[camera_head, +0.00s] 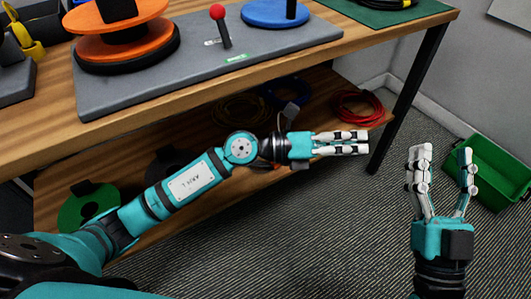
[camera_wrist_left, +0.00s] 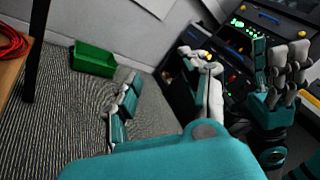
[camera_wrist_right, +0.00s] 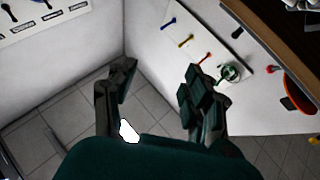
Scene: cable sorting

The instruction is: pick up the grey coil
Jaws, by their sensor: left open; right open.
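No grey coil can be plainly made out; my left arm covers part of the lower shelf (camera_head: 215,128) where several coils lie. A yellow coil (camera_head: 236,108), a blue coil (camera_head: 292,88) and a red coil (camera_head: 357,106) show there. My left gripper (camera_head: 366,143) is open and empty, beyond the shelf's front edge in the picture, below the red coil. It also shows open in the left wrist view (camera_wrist_left: 168,75). My right gripper (camera_head: 443,157) is open and empty over the floor, right of the bench leg, and points up in the picture. The right wrist view shows its spread fingers (camera_wrist_right: 158,72).
The wooden bench top (camera_head: 40,132) overhangs the shelf. On it is a grey mat (camera_head: 170,90) with an orange reel (camera_head: 120,40). A dark bench leg (camera_head: 408,95) stands between the grippers. A green crate (camera_head: 483,180) sits on the floor at right.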

